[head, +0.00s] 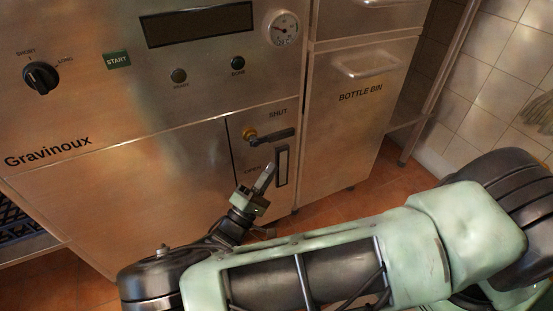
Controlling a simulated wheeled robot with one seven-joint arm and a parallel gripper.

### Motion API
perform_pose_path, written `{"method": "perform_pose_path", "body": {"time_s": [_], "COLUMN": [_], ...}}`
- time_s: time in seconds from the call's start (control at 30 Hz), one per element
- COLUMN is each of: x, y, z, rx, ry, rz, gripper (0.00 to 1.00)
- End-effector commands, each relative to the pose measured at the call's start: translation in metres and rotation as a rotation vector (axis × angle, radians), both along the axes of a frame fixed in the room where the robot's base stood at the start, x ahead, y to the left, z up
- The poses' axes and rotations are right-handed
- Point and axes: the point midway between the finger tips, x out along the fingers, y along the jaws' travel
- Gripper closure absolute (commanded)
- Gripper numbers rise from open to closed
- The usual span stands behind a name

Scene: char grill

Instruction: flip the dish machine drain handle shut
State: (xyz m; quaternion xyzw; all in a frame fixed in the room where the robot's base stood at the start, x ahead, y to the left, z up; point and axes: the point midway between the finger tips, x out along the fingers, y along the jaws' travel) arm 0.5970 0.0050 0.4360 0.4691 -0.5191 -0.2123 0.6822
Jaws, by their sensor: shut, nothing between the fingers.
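The dish machine's drain handle (272,136) is a dark lever on a brass-coloured pivot, on a small lower panel of the steel front. It points right, nearly level, just under the SHUT label (278,113). The OPEN label (252,170) is below the pivot.
The dish machine front (120,120) carries a dial (40,77), a START label (117,60) and a gauge (282,28). A BOTTLE BIN cabinet (350,120) with a protruding pull (367,65) stands to the right. Tiled floor (390,178) shows at its foot.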

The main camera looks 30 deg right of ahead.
Motion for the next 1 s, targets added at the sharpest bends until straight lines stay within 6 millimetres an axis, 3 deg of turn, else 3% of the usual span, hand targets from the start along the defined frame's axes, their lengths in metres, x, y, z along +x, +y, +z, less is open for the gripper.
{"method": "perform_pose_path", "body": {"time_s": [0.1, 0.33, 1.0], "x": [-0.010, -0.021, -0.023], "y": [0.021, 0.044, 0.048], "z": [-0.011, -0.025, -0.028], "rx": [0.001, 0.000, 0.002], "ry": [0.001, 0.001, 0.003], "rz": [0.003, -0.001, -0.005], "gripper": [1.00, 1.00, 1.00]}}
